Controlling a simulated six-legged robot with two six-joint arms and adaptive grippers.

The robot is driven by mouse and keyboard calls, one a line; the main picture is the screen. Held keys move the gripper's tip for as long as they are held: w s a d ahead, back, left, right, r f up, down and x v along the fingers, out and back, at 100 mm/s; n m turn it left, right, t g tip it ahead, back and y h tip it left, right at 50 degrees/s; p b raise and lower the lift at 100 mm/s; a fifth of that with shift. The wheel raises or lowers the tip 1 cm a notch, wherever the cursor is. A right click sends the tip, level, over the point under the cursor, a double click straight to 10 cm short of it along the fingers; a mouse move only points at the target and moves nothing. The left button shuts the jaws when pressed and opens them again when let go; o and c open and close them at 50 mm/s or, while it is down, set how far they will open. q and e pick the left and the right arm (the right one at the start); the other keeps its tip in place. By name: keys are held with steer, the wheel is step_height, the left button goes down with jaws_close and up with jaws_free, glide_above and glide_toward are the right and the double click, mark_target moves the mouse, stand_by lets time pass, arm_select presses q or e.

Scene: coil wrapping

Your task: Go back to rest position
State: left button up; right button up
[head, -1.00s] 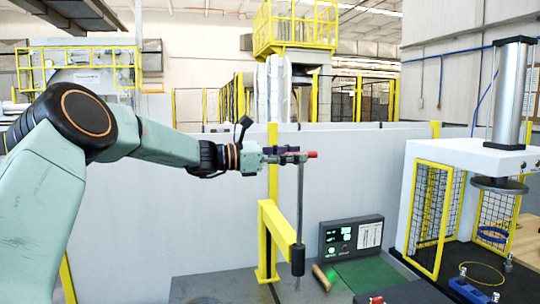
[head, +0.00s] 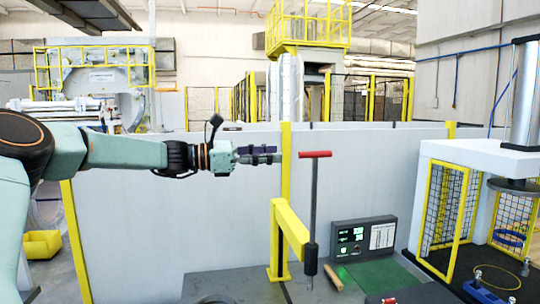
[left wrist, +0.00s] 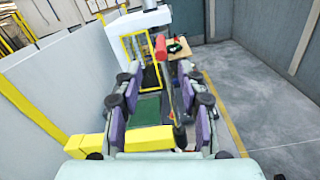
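My left gripper (head: 262,155) reaches in from the left in the head view, its arm about level. In the left wrist view its fingers (left wrist: 154,85) stand wide apart with nothing gripped between them. A tool with a red T-shaped handle (head: 315,154) and a long grey shaft stands upright at the end of a yellow bracket (head: 292,226). A gap shows between the fingertips and the tool. The red handle (left wrist: 160,46) also shows beyond the fingers in the left wrist view. My right gripper is in neither view.
A control panel (head: 360,240) with green readouts stands behind a green mat (head: 380,275). A white press with yellow mesh guards (head: 445,205) is at the right. A grey wall panel (head: 150,220) runs behind my arm. A yellow bin (head: 41,244) sits at the far left.

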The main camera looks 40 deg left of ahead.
arm_select(q)
steer(key=s+d+f+m+g+y, duration=0.1)
steer(key=d+f+m+g+y, duration=0.4)
steer(key=f, duration=0.9)
steer(key=s+d+f+g+y, duration=0.15)
steer(key=d+f, duration=0.55)
steer(key=f, duration=0.8)
steer(key=s+d+f+m+g+y, duration=0.25)
steer(key=s+f+m, duration=0.35)
steer(key=s+f, duration=0.5)
steer(key=s+d+f+m+g+y, duration=0.25)
steer(key=s+f+m+g, duration=0.2)
steer(key=s+f, duration=0.6)
steer(key=s+d+f+m, duration=0.2)
steer(key=s+m, duration=0.3)
steer(key=s, duration=0.4)
steer(key=s+d+f+m, duration=0.25)
steer(key=s+m, duration=0.25)
steer(key=s, duration=0.4)
step_height(320, 180, down, 22)
steer(key=w+b, duration=0.1)
steer(key=b, duration=2.1)
steer(key=shift+r, duration=0.15)
